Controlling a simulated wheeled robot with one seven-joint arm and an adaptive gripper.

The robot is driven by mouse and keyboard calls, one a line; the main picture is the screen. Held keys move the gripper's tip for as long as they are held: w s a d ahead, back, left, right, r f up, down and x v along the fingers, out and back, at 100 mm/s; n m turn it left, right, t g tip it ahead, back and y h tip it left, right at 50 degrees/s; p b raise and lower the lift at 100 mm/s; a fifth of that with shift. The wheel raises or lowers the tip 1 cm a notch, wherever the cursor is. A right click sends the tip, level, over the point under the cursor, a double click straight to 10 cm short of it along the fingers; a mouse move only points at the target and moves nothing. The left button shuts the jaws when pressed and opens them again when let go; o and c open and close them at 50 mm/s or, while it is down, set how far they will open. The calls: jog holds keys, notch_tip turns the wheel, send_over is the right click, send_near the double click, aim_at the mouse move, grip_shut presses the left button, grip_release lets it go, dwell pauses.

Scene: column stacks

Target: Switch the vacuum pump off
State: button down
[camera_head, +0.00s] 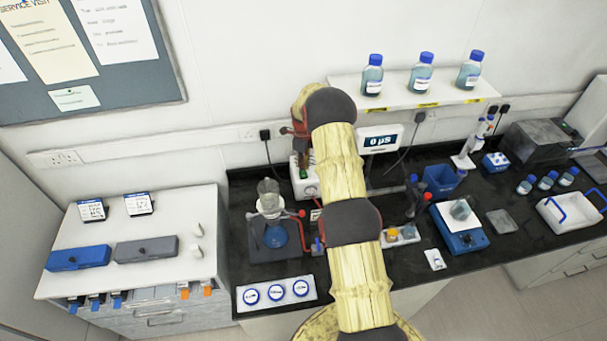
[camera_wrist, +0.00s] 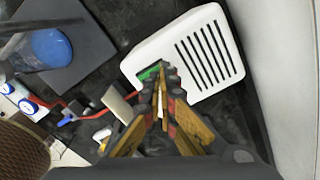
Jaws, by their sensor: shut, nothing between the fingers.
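The vacuum pump appears to be the white box with dark vent slots (camera_wrist: 196,55) in the wrist view. It also shows in the head view, partly behind my arm (camera_head: 304,182). A green switch (camera_wrist: 148,73) sits on the pump's near left edge in the wrist view. My gripper (camera_wrist: 164,74) is shut and empty, with its fingertips over the pump's edge just right of the green switch. I cannot tell whether they touch it. The fingertips cover part of the switch area.
A red tube (camera_wrist: 88,104) runs left of the pump. A stand with a blue-bottomed flask (camera_head: 275,236) is to its front left. A digital display (camera_head: 380,139) stands to the right. The wall is close behind, with a bottle shelf (camera_head: 400,91) above right.

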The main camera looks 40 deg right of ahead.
jog(key=shift+f+b, duration=0.5)
jog(key=shift+f, duration=0.2)
dwell(0.3)
jog(key=shift+r+p, duration=0.8)
jog(key=shift+r, duration=2.75)
